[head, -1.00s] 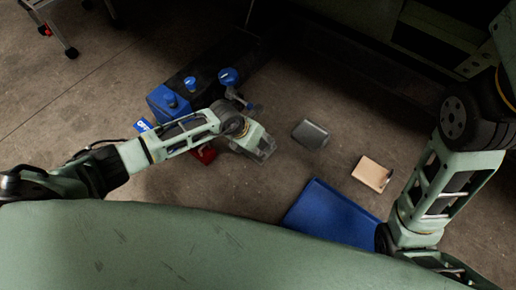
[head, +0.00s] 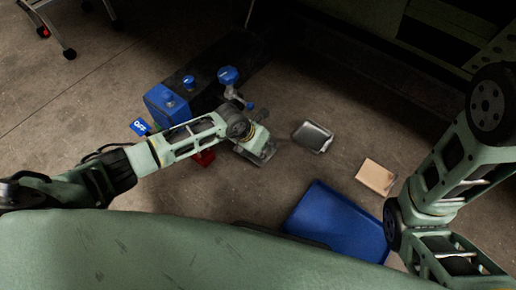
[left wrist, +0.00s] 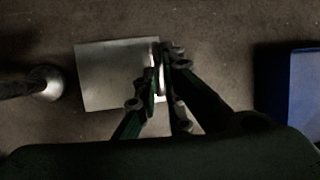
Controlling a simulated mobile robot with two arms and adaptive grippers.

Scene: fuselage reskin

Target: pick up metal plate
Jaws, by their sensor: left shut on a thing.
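The metal plate (left wrist: 112,76) is a flat, pale grey rectangle in the left wrist view. My left gripper (left wrist: 162,72) is shut on its right edge, and the fingers hide part of that edge. In the head view my left gripper (head: 262,152) is low over the floor, and the plate is mostly hidden beneath it. I cannot tell whether the plate is clear of the floor. My right arm shows at the right of the head view, but its gripper is out of sight.
A grey metal tray (head: 312,136) and a tan block (head: 376,177) lie right of the left gripper. A blue bin (head: 338,222) stands nearer. A blue box (head: 166,103), a red object (head: 205,158) and blue-topped tools (head: 228,76) are on the left.

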